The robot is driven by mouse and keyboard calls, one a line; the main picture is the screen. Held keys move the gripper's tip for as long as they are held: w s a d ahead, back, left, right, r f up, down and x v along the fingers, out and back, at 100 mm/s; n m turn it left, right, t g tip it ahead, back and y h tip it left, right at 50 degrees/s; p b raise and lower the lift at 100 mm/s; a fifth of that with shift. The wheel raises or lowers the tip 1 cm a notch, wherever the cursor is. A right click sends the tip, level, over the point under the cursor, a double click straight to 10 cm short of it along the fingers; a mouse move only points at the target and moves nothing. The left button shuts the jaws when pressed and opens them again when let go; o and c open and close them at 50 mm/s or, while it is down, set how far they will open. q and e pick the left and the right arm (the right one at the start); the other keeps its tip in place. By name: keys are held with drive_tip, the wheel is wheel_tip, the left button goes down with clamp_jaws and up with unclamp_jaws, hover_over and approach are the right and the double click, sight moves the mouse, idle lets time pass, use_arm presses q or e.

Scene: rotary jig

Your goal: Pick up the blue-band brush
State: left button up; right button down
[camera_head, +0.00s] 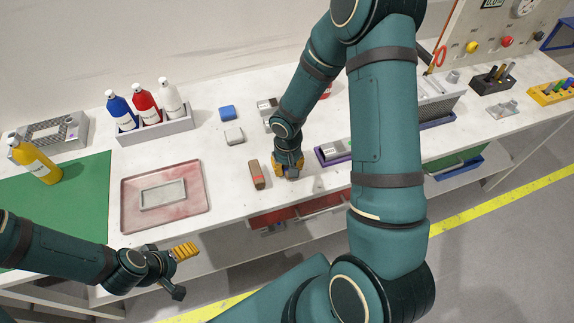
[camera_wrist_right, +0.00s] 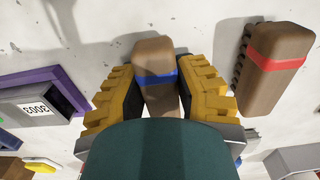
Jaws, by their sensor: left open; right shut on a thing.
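The blue-band brush (camera_wrist_right: 155,62) is a brown block with a blue band. It sits between the yellow-padded fingers of my right gripper (camera_wrist_right: 160,95), which is shut on it. In the head view my right gripper (camera_head: 287,168) is low at the table surface and hides the brush. A similar brown brush with a red band (camera_wrist_right: 275,65) lies beside the right gripper's finger, apart from it; it also shows in the head view (camera_head: 257,174). My left gripper (camera_head: 180,270) is open and empty, in front of the table's front edge.
A pink tray (camera_head: 195,212) with a grey frame lies left of the brushes. A purple-edged bin labelled 3003 (camera_wrist_right: 35,105) is close on the other side of the right gripper. A bottle rack (camera_head: 155,136) stands at the back left.

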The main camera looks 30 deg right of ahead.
wheel_tip(320, 180, up, 10)
drive_tip(key=shift+p, duration=0.75)
drive_tip(key=c, duration=1.3)
unclamp_jaws()
use_arm(q)
drive_tip(key=shift+r, duration=0.8)
use_arm(e)
drive_tip(key=c, duration=0.4)
drive_tip(key=shift+d, duration=0.1)
